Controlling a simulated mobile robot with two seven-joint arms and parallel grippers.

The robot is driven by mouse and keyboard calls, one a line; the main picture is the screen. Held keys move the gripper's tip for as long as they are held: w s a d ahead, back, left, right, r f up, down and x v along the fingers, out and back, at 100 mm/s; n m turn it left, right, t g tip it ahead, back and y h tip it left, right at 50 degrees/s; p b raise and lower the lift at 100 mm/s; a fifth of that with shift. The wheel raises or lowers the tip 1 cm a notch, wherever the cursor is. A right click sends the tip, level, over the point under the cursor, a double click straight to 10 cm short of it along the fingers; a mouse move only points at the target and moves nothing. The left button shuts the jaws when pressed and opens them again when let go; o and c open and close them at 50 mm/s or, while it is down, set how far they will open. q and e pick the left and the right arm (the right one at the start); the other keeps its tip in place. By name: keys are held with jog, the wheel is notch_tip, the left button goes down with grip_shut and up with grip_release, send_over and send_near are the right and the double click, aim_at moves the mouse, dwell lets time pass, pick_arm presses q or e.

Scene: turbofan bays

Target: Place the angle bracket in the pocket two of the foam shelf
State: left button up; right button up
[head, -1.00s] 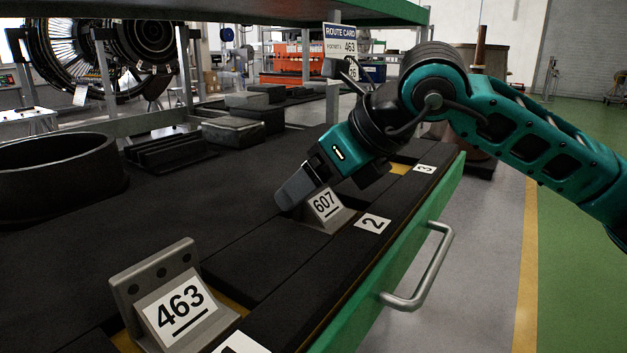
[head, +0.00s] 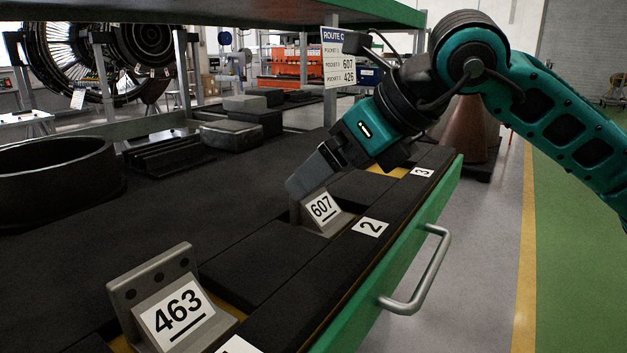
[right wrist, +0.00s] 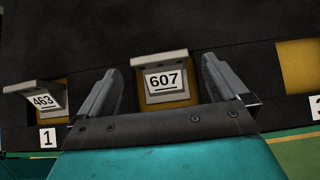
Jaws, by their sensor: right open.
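The angle bracket labelled 607 (head: 322,208) is a grey metal bracket in the pocket marked 2 of the black foam shelf (head: 265,262). It also shows in the right wrist view (right wrist: 162,82), with yellow pocket floor around its lower part. My right gripper (head: 308,186) is open just above and behind the bracket, its near finger covering part of the bracket's upright plate. In the right wrist view the two fingers (right wrist: 160,72) stand apart on either side of the bracket, with gaps to it. My left gripper is not in view.
A bracket labelled 463 (head: 170,300) sits in pocket 1. Pocket 3 (right wrist: 300,68) is empty, its yellow floor bare. A route card (head: 340,58) hangs behind my arm. A green shelf edge with a handle (head: 418,275) runs along the front; a black ring (head: 55,165) stands at left.

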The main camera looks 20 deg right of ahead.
jog(key=v, duration=0.7)
jog(key=shift+s+d+r, duration=0.15)
jog(key=shift+s+r, duration=0.05)
jog(key=shift+r, duration=0.05)
